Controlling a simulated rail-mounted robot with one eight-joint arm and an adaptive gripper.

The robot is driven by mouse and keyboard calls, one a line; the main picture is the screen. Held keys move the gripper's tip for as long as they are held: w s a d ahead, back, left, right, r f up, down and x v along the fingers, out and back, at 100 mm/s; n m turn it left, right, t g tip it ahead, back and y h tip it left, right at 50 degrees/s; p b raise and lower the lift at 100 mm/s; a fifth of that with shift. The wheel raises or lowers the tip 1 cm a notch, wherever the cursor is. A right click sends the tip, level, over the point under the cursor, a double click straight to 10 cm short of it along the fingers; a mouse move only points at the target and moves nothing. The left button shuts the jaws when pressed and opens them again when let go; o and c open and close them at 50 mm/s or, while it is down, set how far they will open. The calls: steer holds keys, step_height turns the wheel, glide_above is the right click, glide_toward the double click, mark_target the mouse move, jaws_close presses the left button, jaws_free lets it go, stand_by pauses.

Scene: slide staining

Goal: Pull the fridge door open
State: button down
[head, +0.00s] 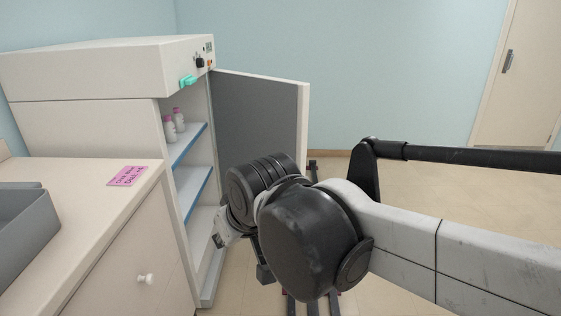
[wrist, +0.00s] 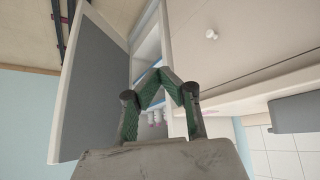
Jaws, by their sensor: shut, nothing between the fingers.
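The white fridge (head: 85,72) stands at the left of the head view. Its door (head: 302,125) is swung wide open, with the grey inner face (head: 250,120) showing. In the wrist view the open door (wrist: 88,85) stands at the left, apart from the fingers. The shelves (head: 190,190) have blue front edges, and small white bottles with pink caps (head: 175,125) stand on the upper one. My gripper (wrist: 160,75) is shut and empty, its green fingers in front of the fridge opening. In the head view my own arm hides most of the gripper.
A white counter (head: 100,205) with a knobbed front stands before the fridge at the left. It carries a grey tray (head: 25,235) and a pink note (head: 128,176). Open floor (head: 440,185) lies right of the door. A room door (head: 515,80) is at the far right.

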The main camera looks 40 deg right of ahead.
steer(key=w+d+r+h+p, duration=0.1)
steer(key=w+d+r, duration=0.1)
steer(key=w+d, duration=0.8)
steer(key=w+d+r+h+p, duration=0.2)
steer(key=w+d, duration=0.6)
steer(key=w, duration=0.4)
steer(key=n+g+h+p, duration=0.1)
steer(key=p, duration=0.1)
glide_toward(288, 164)
steer(key=s+a+r, duration=0.3)
steer(key=a+r, duration=0.1)
steer(key=a, duration=0.3)
steer(key=w+d+f+b, duration=0.1)
steer(key=d+f, duration=0.1)
steer(key=f, duration=0.1)
steer(key=w+d+f+b, duration=0.1)
steer(key=w+d+f, duration=0.1)
steer(key=d+f, duration=0.1)
steer(key=w+d+f+b, duration=0.1)
steer(key=w+d+f, duration=0.1)
steer(key=f, duration=0.1)
steer(key=shift+w+d, duration=0.25)
steer(key=shift+d, duration=0.05)
steer(key=shift+w+d+r, duration=0.1)
steer(key=shift+w+d, duration=0.05)
steer(key=shift+d, duration=0.4)
steer(key=shift+d, duration=0.15)
